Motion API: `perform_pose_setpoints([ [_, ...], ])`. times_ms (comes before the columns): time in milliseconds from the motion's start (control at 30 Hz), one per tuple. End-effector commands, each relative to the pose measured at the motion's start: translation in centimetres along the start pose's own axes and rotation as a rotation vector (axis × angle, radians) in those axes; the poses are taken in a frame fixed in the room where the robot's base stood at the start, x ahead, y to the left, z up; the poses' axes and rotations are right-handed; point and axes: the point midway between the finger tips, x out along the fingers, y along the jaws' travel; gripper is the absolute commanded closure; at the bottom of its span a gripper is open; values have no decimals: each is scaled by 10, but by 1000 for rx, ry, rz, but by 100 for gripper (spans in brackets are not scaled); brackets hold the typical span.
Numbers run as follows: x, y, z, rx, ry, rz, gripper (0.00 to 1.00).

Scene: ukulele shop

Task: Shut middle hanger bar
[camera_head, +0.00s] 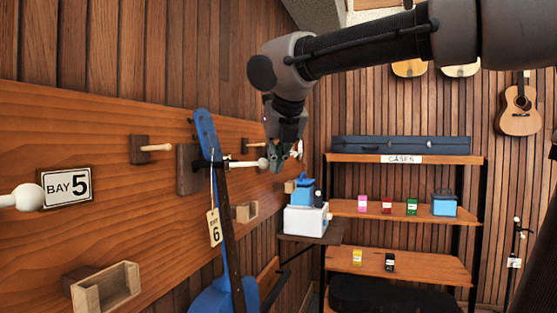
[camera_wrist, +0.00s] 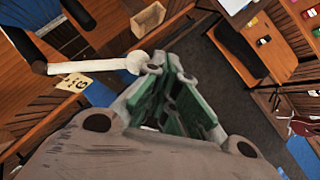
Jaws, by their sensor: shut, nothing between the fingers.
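A hanger bar (camera_head: 243,164), pale with a round knob and a dark inner part, extends rightward from a dark wall block (camera_head: 187,170). It also shows in the wrist view (camera_wrist: 90,66), with its knob (camera_wrist: 135,62) beside my left finger. A blue ukulele (camera_head: 206,135) hangs upright at this bar, with a "Bay 6" tag (camera_head: 214,227). My gripper (camera_head: 277,163) is shut and empty at the bar's knob end. Its green fingers (camera_wrist: 172,75) are close to the knob; I cannot tell if they touch it.
Another pale knob (camera_head: 25,197) sticks out by the Bay 5 sign (camera_head: 65,188). Small pegs (camera_head: 157,148) and an open wooden box (camera_head: 107,290) are on the wall panel. A shelf rack (camera_head: 400,158) and a white box (camera_head: 305,219) stand beyond. Dark floor (camera_wrist: 220,115) is clear below.

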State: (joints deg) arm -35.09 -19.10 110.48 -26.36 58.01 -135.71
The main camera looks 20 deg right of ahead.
Motion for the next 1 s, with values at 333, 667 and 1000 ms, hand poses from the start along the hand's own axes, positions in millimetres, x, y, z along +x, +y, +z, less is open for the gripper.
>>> perform_pose_setpoints([
  [333, 13, 4, 16, 0, -1, 0, 100],
  [667, 13, 4, 16, 0, -1, 0, 100],
  [1000, 13, 4, 16, 1, -1, 0, 100],
])
